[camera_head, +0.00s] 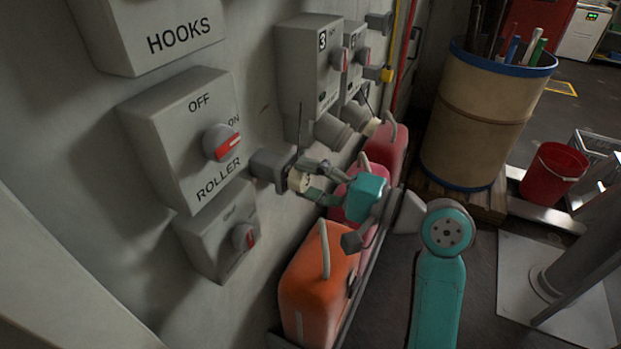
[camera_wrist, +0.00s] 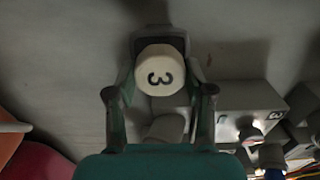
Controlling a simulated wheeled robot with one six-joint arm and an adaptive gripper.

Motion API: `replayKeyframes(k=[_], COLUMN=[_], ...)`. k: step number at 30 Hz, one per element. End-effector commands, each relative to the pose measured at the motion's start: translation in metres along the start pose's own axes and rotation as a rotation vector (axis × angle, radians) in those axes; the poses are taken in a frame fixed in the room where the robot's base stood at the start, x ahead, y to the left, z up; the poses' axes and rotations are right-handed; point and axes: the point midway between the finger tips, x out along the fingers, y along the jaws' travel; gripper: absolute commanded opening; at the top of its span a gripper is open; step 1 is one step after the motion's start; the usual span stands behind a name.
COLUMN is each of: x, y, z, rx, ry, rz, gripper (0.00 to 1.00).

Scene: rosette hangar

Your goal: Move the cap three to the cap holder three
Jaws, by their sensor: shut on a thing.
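Cap three is a round cream cap marked "3" in the wrist view (camera_wrist: 160,72); it also shows in the head view (camera_head: 296,181). My gripper (camera_head: 312,182) is shut on it, with one finger on each side in the wrist view (camera_wrist: 160,60). The cap is in front of a dark grey block-like wall fitting (camera_head: 270,167), which also shows behind the cap in the wrist view (camera_wrist: 150,38). It appears to touch or nearly touch this fitting; seating is hidden. I cannot tell for sure whether this fitting is cap holder three.
The ROLLER switch box (camera_head: 185,130) is left of the fitting. A switch box marked 3 (camera_head: 308,60) is on the wall beyond, with grey sockets (camera_head: 333,132) below. An orange canister (camera_head: 318,280) and red canisters (camera_head: 385,150) stand along the wall. A barrel (camera_head: 475,120) stands right.

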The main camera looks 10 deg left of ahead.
Motion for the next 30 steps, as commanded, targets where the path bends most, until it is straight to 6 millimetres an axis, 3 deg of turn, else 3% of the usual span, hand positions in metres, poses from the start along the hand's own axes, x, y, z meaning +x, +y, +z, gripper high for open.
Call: replayKeyframes(k=[30], x=[0.0079], y=[0.0000], z=[0.0000], rx=[0.000], ry=[0.000], rz=[0.000], gripper=[0.00])
